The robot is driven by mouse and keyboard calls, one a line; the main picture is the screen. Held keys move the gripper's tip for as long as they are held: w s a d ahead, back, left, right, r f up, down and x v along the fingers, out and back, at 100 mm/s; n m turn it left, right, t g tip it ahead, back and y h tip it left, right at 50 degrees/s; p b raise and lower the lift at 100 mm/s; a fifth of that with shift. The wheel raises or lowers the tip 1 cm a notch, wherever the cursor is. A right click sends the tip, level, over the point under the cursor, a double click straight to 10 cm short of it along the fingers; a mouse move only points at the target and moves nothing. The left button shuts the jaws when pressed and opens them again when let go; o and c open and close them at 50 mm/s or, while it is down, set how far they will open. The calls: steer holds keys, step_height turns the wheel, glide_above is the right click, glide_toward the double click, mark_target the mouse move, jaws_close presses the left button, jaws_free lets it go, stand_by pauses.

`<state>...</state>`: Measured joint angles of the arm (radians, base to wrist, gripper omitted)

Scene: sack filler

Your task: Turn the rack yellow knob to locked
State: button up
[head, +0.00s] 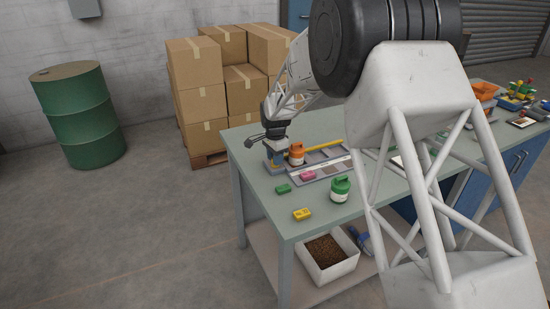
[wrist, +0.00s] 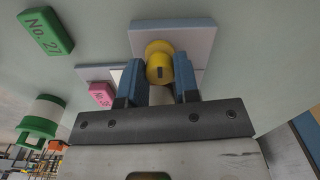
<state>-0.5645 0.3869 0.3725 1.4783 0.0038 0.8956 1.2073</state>
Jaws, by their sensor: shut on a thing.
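The yellow knob (wrist: 159,66) sits on a grey-lilac plate (wrist: 196,42) in the wrist view. It is round with a raised grip bar that bears a dark slot mark. My gripper (wrist: 160,76) has its two blue fingers on either side of the knob, shut on it. In the head view my gripper (head: 275,151) is at the left end of the table, over a small grey-blue block (head: 272,163). The knob itself is hidden there. The lock markings cannot be read.
Close by on the table (head: 258,207) are an orange-capped jar (head: 296,154), a green-capped jar (head: 341,189), a pink block (head: 307,175), a green block (head: 283,188), a yellow block (head: 302,214) and a grey tray (head: 326,160).

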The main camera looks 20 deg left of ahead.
steer(key=shift+r, duration=0.1)
steer(key=o, duration=0.9)
steer(key=shift+r, duration=3.85)
